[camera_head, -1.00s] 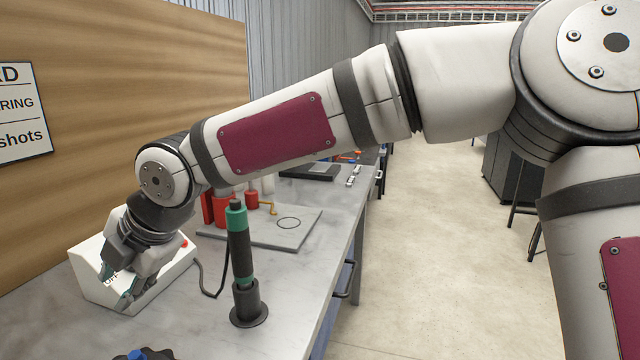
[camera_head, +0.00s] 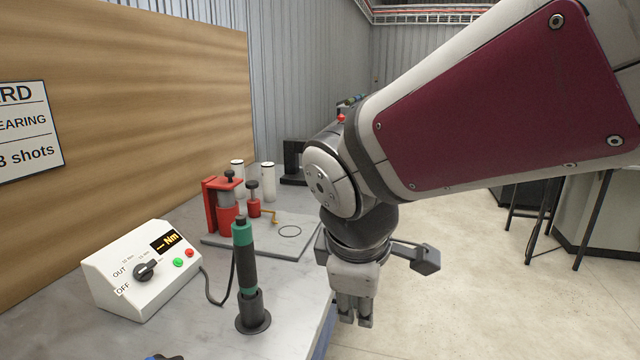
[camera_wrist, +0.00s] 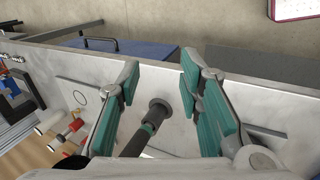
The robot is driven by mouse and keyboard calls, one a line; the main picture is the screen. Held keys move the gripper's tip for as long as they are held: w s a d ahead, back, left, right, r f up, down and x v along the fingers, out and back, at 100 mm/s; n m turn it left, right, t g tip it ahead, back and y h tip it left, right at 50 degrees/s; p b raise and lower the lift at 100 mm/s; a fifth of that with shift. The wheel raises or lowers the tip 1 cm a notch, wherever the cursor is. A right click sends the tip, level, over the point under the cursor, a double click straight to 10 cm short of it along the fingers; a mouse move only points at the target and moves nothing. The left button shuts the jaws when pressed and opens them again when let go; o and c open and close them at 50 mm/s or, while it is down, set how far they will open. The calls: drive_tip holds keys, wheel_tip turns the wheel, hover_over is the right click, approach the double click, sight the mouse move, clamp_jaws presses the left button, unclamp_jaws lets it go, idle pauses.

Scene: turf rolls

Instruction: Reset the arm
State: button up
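My gripper (camera_head: 355,308) hangs pointing down at the right edge of the workbench in the head view, to the right of the screwdriver-like tool. In the wrist view my gripper (camera_wrist: 158,95) has its two teal-padded fingers spread apart with nothing held between them. My arm reaches in from the upper right of the head view.
A black and green tool (camera_head: 246,270) stands upright in a round holder on the bench (camera_head: 215,325). A white control box (camera_head: 145,275) with a dial is at left. A red press (camera_head: 222,200) stands on a grey plate (camera_head: 290,245). Open floor lies to the right.

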drive_tip(key=s+d+r+m+y+p, duration=0.1)
drive_tip(key=s+d+r+m+p, duration=0.1)
drive_tip(key=s+d+m, duration=1.2)
drive_tip(key=shift+s+r+m+p, duration=0.35)
drive_tip(key=shift+s+r, duration=0.5)
drive_tip(key=shift+s, duration=0.4)
